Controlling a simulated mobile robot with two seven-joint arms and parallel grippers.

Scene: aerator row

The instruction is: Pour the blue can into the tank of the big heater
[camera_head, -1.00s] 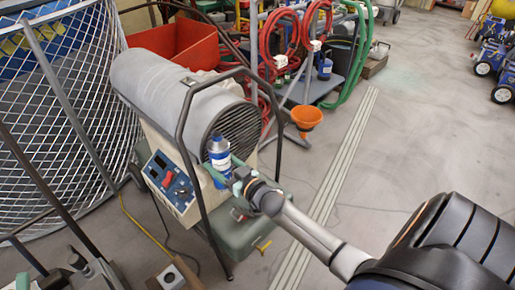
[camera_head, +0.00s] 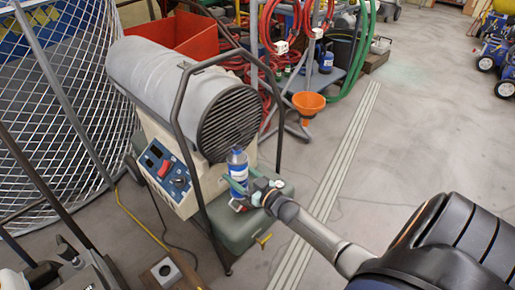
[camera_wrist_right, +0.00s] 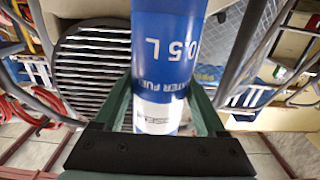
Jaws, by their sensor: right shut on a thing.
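The blue can (camera_head: 238,166), with a white band, stands upright in my right gripper (camera_head: 241,187), in front of the heater's round grille. In the right wrist view the can (camera_wrist_right: 168,60) reads "0.5 L" and sits between the two green fingers, which are shut on it. The big heater (camera_head: 165,80) has a grey barrel and a control panel with a red switch. Its green tank (camera_head: 240,232) lies low under the grille, below and beside the gripper. My gripper and wrist hide part of the tank top; I cannot make out its filler opening. My left gripper is out of view.
The heater's dark tube frame (camera_head: 181,110) rises close to the can. An orange funnel (camera_head: 308,104) sits on a stand behind, near red and green hoses. A wire mesh guard (camera_head: 60,120) fills the left.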

